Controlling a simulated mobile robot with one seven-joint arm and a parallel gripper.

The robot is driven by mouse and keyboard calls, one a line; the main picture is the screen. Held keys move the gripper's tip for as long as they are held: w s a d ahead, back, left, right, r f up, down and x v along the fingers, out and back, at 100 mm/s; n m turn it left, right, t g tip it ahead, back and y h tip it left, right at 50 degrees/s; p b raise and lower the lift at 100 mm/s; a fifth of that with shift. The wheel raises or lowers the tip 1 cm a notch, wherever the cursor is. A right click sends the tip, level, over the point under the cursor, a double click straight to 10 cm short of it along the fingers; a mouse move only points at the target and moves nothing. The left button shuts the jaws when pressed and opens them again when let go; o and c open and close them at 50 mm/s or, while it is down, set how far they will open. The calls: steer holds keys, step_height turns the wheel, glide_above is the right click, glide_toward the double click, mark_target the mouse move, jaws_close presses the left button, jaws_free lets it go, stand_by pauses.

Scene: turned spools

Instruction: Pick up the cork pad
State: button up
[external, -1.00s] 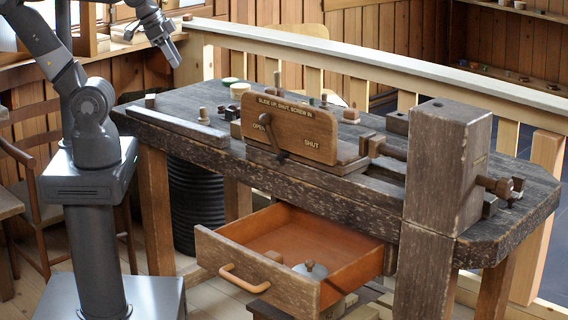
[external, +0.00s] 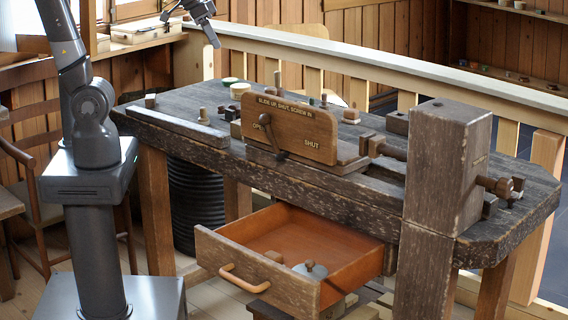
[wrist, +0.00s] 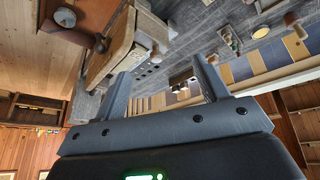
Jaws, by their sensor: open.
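My gripper (external: 215,42) is raised above and behind the far left part of the workbench, apart from everything on it. In the wrist view its two fingers (wrist: 162,82) are spread wide with nothing between them. A pale, cork-coloured round pad (external: 240,90) lies on the bench top (external: 190,115), left of the upright wooden sign board; it may be the cork pad, but it is too small to be sure. A thin green-rimmed disc (external: 230,80) lies just behind it.
The sign board (external: 290,128) with a crank handle stands mid-bench. A large wooden post (external: 447,165) and screw are at the right. The open drawer (external: 300,255) holds a grey round lidded thing (external: 310,269). A pale rail (external: 340,60) runs behind the bench.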

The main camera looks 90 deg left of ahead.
steer(key=w+a+n, duration=0.3)
steer(key=w+a, duration=0.2)
steer(key=w, duration=0.7)
steer(key=n+g+y, duration=0.3)
steer(key=n, duration=0.2)
glide_above(350, 109)
steer(key=s+d, duration=0.1)
steer(key=d, duration=0.1)
step_height(350, 109, down, 24)
steer(key=shift+r, duration=0.2)
steer(key=x, duration=0.5)
steer(key=shift+f, duration=0.2)
steer(key=shift+t, duration=0.3)
steer(key=shift+c, duration=0.6)
steer(key=c, duration=0.9)
steer(key=shift+c, duration=0.2)
